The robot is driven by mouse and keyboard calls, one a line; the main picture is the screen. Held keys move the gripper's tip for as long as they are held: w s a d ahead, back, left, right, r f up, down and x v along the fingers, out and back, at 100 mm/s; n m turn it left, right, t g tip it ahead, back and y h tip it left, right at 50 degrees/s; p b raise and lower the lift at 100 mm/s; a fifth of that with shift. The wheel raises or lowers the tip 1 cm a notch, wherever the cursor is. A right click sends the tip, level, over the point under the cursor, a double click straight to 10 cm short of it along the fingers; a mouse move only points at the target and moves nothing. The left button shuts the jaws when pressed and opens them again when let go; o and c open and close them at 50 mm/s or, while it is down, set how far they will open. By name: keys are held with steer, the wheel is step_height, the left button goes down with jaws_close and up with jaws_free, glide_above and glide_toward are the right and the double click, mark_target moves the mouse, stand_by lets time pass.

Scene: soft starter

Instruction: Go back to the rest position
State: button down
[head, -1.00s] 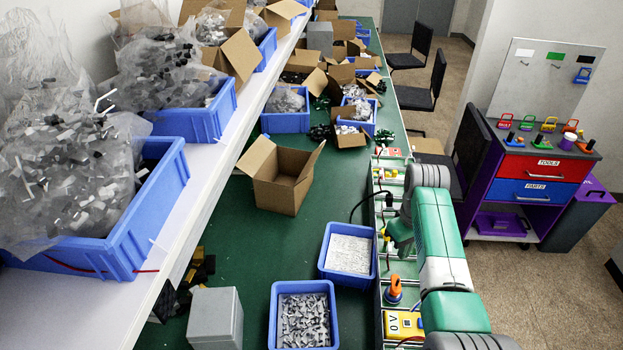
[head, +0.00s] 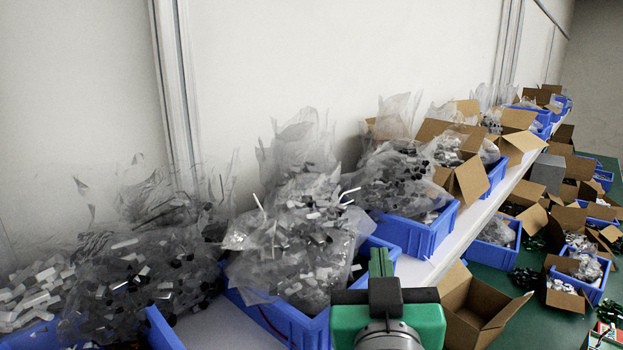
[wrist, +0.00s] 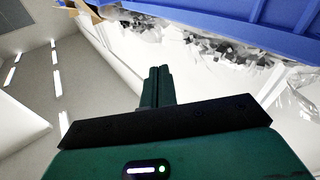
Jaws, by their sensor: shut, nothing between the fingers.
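My gripper (head: 380,262) is at the bottom centre of the head view, in front of the blue bins of bagged parts on the shelf. Its green fingers are together and point upward, with nothing between them. In the wrist view the closed fingers of my gripper (wrist: 156,88) stand in the middle of the picture, clear of the things behind them. The green wrist body shows below it; the rest of my arm is mostly out of view.
A blue bin (head: 415,236) with clear bags of parts stands on the white shelf (head: 455,252) close behind my gripper. An open cardboard box (head: 480,310) is at its right on the green table (head: 545,328). In the wrist view a blue bin (wrist: 215,14) crosses the top right.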

steer(key=s+a+r+t+y, duration=0.2)
steer(key=s+a+r+t, duration=0.1)
steer(key=s+a+r, duration=0.3)
steer(key=s+a+r+t+y, duration=0.1)
steer(key=s+a+r+t, duration=0.2)
steer(key=s, duration=0.6)
step_height(320, 180, up, 17)
steer(key=s+a+p, duration=0.1)
steer(key=a+p, duration=0.1)
steer(key=p, duration=1.4)
steer(key=shift+n+y, duration=0.3)
steer(key=shift+y, duration=0.1)
